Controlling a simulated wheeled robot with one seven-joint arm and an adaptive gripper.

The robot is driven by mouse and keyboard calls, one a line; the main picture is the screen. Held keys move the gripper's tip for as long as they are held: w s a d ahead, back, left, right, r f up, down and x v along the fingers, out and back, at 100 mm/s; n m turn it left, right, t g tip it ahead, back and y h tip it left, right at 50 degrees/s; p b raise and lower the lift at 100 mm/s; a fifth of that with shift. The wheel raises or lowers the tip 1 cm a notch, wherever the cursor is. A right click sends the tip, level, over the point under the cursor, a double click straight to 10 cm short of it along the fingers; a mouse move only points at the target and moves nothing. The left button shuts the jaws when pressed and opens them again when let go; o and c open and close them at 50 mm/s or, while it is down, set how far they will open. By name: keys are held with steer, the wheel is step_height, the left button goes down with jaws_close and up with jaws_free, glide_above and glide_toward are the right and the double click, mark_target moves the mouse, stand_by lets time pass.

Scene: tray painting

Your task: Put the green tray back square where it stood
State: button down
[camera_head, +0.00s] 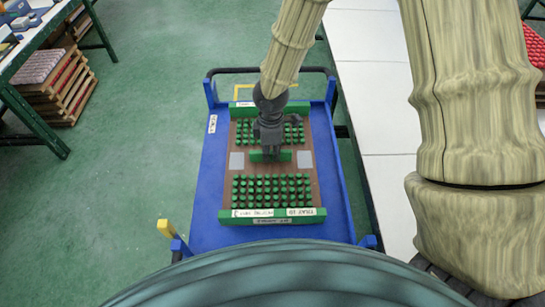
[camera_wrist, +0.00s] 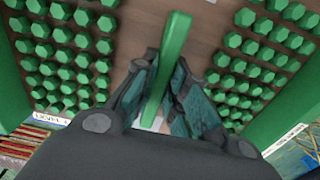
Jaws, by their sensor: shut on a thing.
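The green tray (camera_head: 227,199) lies on the blue cart (camera_head: 213,167), with a brown base, green end walls and several rows of green pegs. It looks roughly square to the cart's sides, nearer the right side than the left. A green handle bar (camera_head: 285,156) runs across its middle between two grey patches. My gripper (camera_head: 271,151) is over the tray's middle, shut on this handle. In the wrist view, the handle (camera_wrist: 172,62) stands between my gripper's fingers (camera_wrist: 165,92), with pegs on both sides. I cannot tell whether the tray touches the cart top.
A white-topped table (camera_head: 375,100) stands close along the cart's right side. A green-framed bench (camera_head: 40,45) with stacked trays is at the far left. The green floor between is clear.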

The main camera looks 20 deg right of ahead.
mark_target(271, 160)
steer(key=shift+f+p, duration=0.3)
steer(key=shift+f, duration=1.4)
steer(key=shift+f, duration=0.1)
steer(key=c, duration=1.4)
jaws_free()
steer(key=shift+c, duration=0.2)
steer(key=shift+r+b, duration=0.9)
steer(key=shift+r, duration=5.25)
